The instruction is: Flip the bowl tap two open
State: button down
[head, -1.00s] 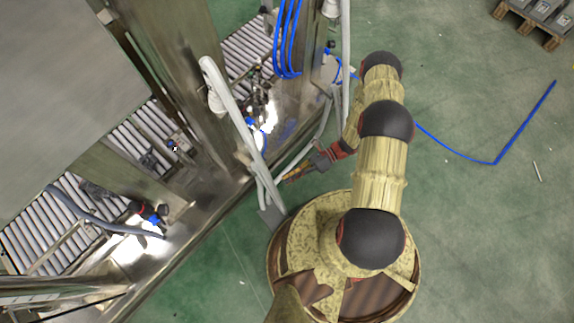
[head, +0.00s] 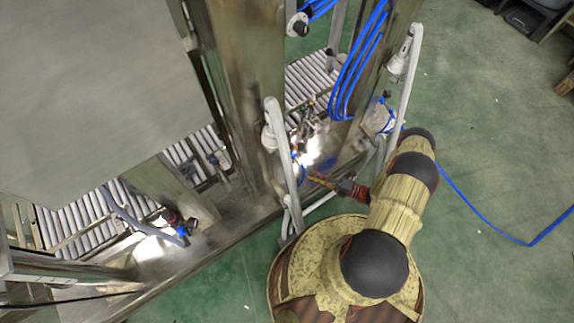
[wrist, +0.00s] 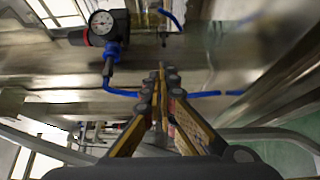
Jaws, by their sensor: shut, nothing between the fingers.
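My gripper (head: 312,178) reaches left from my arm to the machine's lower metal frame. Its fingers are shut and empty, and they show in the wrist view (wrist: 161,70) pointing at a shiny metal surface. In the wrist view a dark regulator with a round white gauge (wrist: 103,24) and a blue fitting (wrist: 110,62) sits left of the fingertips, apart from them. A blue hose (wrist: 125,92) runs from it, partly behind the fingers. I cannot tell which part is bowl tap two; no tap handle is clear.
White tubular posts (head: 285,165) stand close to my gripper. Blue hoses (head: 358,65) hang above the roller conveyor (head: 308,80). Another dark fitting with blue parts (head: 178,226) sits at the lower left. Green floor at the right is mostly free, with a blue hose (head: 475,205) across it.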

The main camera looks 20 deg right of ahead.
dwell(0.4)
jog(key=b+x, duration=0.1)
jog(key=x, duration=0.9)
jog(key=shift+b, duration=0.35)
